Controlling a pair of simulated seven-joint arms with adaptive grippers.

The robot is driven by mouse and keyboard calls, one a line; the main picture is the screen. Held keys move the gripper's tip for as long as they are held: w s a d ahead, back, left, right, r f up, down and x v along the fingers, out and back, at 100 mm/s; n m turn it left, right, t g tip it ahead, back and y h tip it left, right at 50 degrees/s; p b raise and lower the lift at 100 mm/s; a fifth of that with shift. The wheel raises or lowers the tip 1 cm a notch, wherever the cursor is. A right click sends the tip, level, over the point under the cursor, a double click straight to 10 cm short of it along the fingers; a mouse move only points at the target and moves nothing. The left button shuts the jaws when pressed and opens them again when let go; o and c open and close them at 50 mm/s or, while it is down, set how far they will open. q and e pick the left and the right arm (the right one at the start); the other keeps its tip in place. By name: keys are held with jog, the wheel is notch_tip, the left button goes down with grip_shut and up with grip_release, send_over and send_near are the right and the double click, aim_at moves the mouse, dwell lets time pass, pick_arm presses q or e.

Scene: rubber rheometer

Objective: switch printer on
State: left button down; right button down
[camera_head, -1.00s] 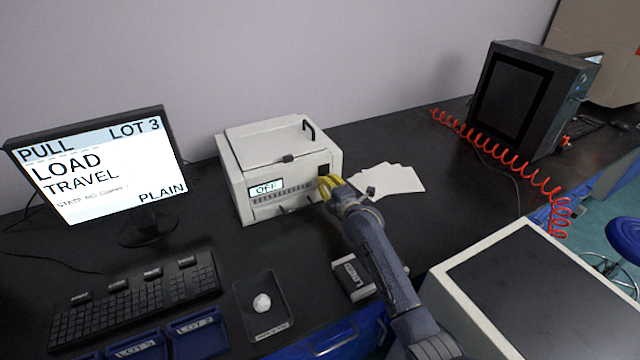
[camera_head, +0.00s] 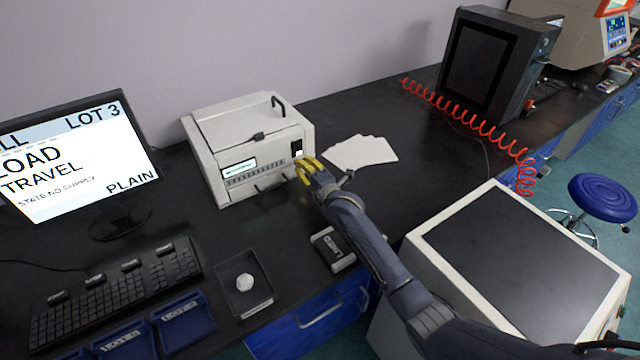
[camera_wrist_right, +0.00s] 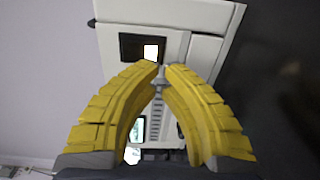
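The white printer (camera_head: 250,150) stands on the black bench against the wall. Its small front display (camera_head: 239,169) is lit pale, with text too small to read. The power switch (camera_head: 298,149) at the front's upper right is dark with a bright white lower part; the right wrist view shows this switch (camera_wrist_right: 146,50) just beyond the fingertips. My right gripper (camera_head: 304,164) has yellow fingers, with tips nearly together and nothing held (camera_wrist_right: 161,69). It is in front of the printer, just below the switch; contact cannot be told. My left gripper is out of view.
White sheets (camera_head: 361,152) lie right of the printer. A monitor (camera_head: 75,165), keyboard (camera_head: 115,290) and tray with a pale lump (camera_head: 243,305) are on the left. A red coiled cord (camera_head: 470,120) crosses the right side.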

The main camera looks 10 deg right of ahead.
jog(key=v, duration=0.3)
jog(key=f+v, duration=0.1)
jog(key=v, duration=0.5)
jog(key=shift+s+d+f, duration=0.25)
jog(key=shift+s+f, duration=0.1)
jog(key=shift+f, duration=0.05)
jog(key=shift+s, duration=0.2)
